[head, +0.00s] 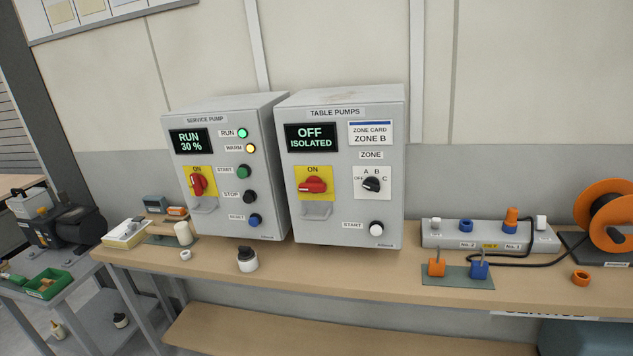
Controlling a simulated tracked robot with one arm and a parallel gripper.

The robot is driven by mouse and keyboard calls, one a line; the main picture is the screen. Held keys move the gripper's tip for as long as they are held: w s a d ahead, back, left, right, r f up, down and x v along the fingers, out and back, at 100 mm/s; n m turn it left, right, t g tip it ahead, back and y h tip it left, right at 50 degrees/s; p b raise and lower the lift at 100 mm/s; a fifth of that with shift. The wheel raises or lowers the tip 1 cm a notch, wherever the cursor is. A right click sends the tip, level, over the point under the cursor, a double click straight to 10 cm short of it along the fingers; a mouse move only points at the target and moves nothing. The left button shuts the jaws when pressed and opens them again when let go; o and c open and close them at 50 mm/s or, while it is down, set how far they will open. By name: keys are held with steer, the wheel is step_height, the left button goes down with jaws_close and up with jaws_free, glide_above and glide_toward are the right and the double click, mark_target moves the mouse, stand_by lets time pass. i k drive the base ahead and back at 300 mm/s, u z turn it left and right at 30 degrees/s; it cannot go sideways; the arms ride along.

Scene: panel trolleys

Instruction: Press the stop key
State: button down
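The stop key (250,197) is a black round button on the front of the grey service pump box (229,112), left of centre in the head view. The word STOP is printed just to its left. It sits below the green start key (243,172) and above a blue key (255,220). The box's display (191,141) reads RUN 30 %. The green RUN lamp (242,133) and the amber WARM lamp (250,148) look lit. The red rotary switch (198,184) is upright on a yellow plate. My gripper does not show in this view.
The table pumps box (394,210) stands close on the right; its display reads OFF ISOLATED. A dark-capped jar (247,261) stands on the bench (330,270) in front of the boxes. A socket strip (434,238) and an orange cable reel (605,205) are at right.

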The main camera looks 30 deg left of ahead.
mark_target(248, 198)
steer(key=u, duration=0.05)
steer(key=i, duration=1.25)
steer(key=u, duration=0.7)
steer(key=i, duration=0.4)
steer(key=u, duration=0.35)
